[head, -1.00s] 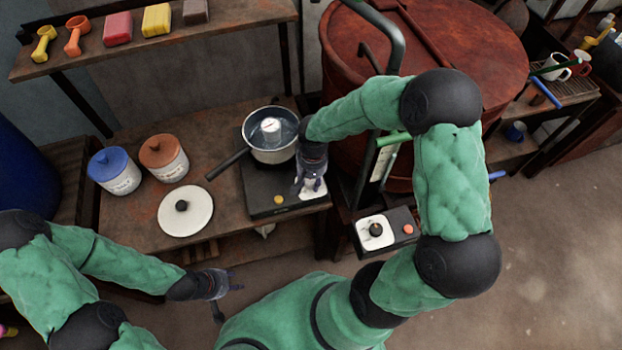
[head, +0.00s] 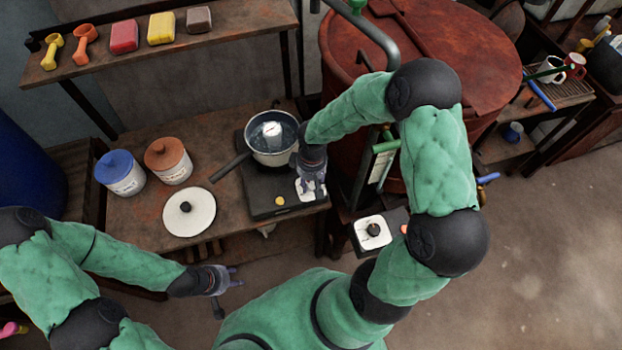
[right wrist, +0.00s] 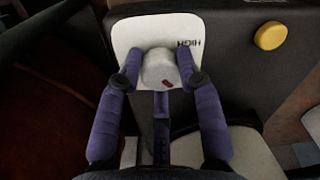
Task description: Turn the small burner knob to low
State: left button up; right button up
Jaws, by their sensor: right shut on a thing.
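The small burner (head: 262,205) is a dark box on the wooden table, with a saucepan (head: 272,150) on it. Its knob (right wrist: 160,69) is a pale round cylinder with a red mark, on a white plate (right wrist: 126,42) that reads HIGH. The red mark is at the knob's lower edge in the right wrist view, away from the word HIGH. My right gripper (right wrist: 160,76) is shut on the knob, one finger on each side. In the head view the right gripper (head: 311,186) hides most of the knob. My left gripper (head: 232,280) is empty, its fingers apart, in front of the table.
A yellow button (right wrist: 270,35) is on the burner's front. A large rusty vat (head: 440,60) stands right of the burner. Another knob box (head: 373,232) stands in front of the vat.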

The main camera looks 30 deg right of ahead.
jog(key=shift+w+n+p, duration=0.1)
jog(key=shift+n+p, duration=0.7)
jog(key=shift+n, duration=1.1)
jog(key=o, duration=1.1)
jog(key=shift+o, duration=0.2)
notch_tip(320, 180, up, 12)
jog(key=shift+d, duration=0.15)
jog(key=shift+w, duration=0.1)
